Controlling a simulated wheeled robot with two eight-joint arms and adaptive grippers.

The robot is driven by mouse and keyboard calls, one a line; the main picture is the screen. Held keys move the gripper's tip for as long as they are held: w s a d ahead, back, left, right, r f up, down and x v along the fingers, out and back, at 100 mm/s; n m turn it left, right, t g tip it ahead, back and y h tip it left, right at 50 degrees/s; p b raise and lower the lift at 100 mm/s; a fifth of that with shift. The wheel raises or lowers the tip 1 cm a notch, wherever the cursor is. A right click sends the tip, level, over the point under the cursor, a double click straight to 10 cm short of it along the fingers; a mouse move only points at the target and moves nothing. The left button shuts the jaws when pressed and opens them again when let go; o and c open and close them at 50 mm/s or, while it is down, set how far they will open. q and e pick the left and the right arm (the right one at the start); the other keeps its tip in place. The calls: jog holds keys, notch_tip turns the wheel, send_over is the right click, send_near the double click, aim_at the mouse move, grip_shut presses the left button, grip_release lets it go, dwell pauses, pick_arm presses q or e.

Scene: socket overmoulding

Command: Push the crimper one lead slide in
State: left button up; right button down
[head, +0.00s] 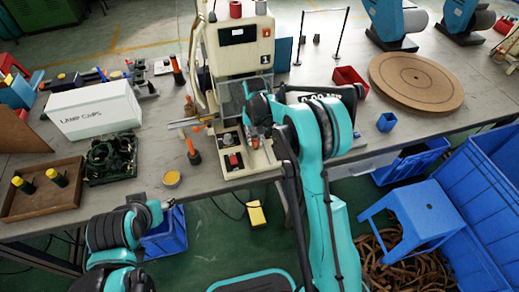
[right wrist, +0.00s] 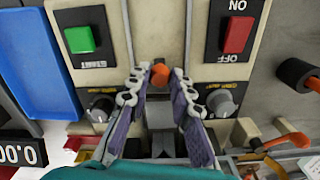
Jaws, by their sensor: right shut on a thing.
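Crimper one (head: 240,58) is the tall cream machine marked "1" at the middle of the bench in the head view. My right wrist partly hides the crimper's front in the head view. My left gripper (head: 162,206) is at the bench's front edge, away from the crimper; its fingers are too small to judge.
A white lamp-caps box (head: 95,108), a dark green fixture (head: 111,158) and a wooden tray (head: 42,205) stand left on the bench. A round wooden disc (head: 415,82), a red bin (head: 350,78) and a small blue cup (head: 386,122) are on the right.

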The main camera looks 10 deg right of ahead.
jog(key=shift+w, duration=0.25)
jog(key=c, duration=1.3)
grip_release()
jog(key=shift+w, duration=0.1)
jog(key=shift+c, duration=0.2)
jog(key=shift+r, duration=0.1)
notch_tip(320, 180, up, 12)
